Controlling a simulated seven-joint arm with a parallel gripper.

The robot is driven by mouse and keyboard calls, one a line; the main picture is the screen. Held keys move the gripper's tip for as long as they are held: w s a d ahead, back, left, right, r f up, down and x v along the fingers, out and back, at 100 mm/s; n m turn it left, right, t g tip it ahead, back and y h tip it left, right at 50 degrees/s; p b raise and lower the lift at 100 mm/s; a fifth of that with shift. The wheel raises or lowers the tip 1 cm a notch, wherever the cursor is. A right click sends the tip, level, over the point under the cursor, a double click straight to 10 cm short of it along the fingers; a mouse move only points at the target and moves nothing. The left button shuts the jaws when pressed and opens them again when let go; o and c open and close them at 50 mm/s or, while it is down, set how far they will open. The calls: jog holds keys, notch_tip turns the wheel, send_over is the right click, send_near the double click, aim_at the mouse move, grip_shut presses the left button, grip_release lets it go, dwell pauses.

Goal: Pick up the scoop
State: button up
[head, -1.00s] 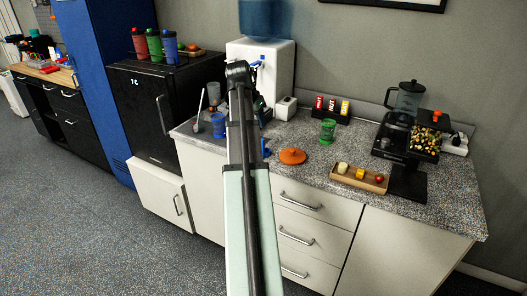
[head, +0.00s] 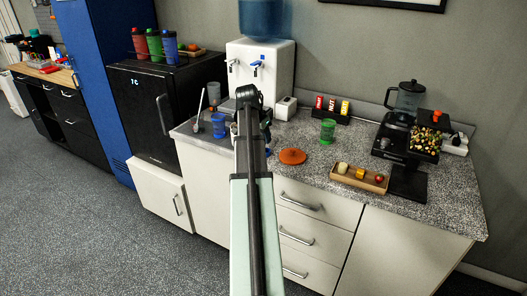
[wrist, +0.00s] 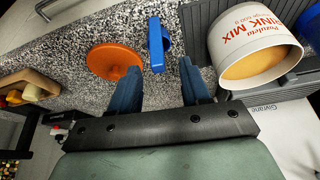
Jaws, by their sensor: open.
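The blue scoop (wrist: 158,45) lies on the speckled counter in the wrist view, its narrow bar pointing toward my gripper. My gripper (wrist: 160,66) is open and empty, with its two dark blue fingers on either side of the line of the scoop. The scoop's near end is close to the gap between the fingertips; I cannot tell the height between them. In the head view my arm covers most of the gripper and scoop area.
The drink mix tub (wrist: 258,55) stands just right of the fingers, on a grey ribbed tray. An orange lid (wrist: 115,62) lies left of the scoop; it also shows in the head view (head: 292,156). A green cup (head: 327,131) and wooden tray (head: 358,184) stand farther right.

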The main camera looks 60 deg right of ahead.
jog(key=shift+x, duration=2.4)
jog(key=shift+s, duration=0.1)
grip_shut()
